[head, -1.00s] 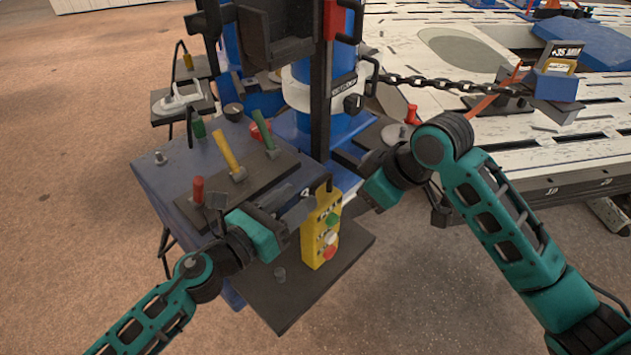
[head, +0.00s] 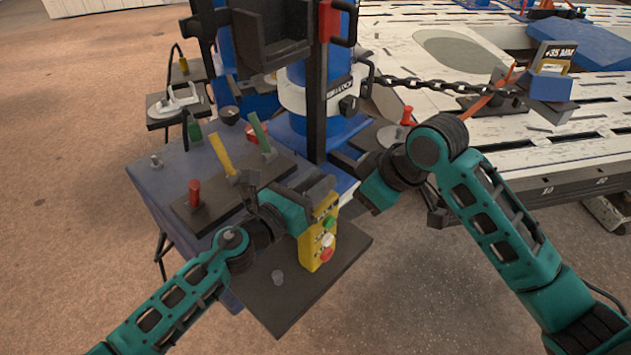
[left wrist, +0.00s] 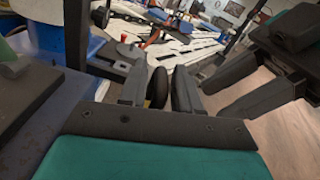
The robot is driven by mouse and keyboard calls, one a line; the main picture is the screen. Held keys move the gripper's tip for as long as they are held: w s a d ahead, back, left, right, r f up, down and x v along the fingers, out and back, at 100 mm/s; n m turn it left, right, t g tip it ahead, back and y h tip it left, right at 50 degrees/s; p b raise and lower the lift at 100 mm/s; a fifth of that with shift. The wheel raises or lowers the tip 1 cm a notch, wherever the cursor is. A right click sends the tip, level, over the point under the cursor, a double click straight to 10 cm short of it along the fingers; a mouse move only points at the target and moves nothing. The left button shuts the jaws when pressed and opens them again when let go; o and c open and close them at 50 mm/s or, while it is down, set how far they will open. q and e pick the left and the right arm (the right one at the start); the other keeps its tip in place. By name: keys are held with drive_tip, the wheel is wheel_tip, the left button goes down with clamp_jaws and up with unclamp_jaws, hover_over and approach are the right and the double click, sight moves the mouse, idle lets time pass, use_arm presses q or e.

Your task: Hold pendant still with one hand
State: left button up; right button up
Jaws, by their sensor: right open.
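The yellow pendant (head: 318,243), with green, white and red buttons, stands upright on a dark plate at the front of the blue bench. My left gripper (head: 320,188) is at the top of the pendant, covering part of it. In the left wrist view its fingers (left wrist: 170,88) are close together around something dark; whether they grip it is unclear. My right gripper (head: 358,204) is open and empty, just right of the pendant and apart from it. It also shows at the right of the left wrist view (left wrist: 235,88).
Red (head: 194,193), yellow (head: 222,155) and green (head: 262,136) levers stand behind my left gripper. A chain (head: 440,86) runs right to a blue block (head: 551,86). The floor in front is clear.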

use_arm(q)
clamp_jaws()
idle(0.8)
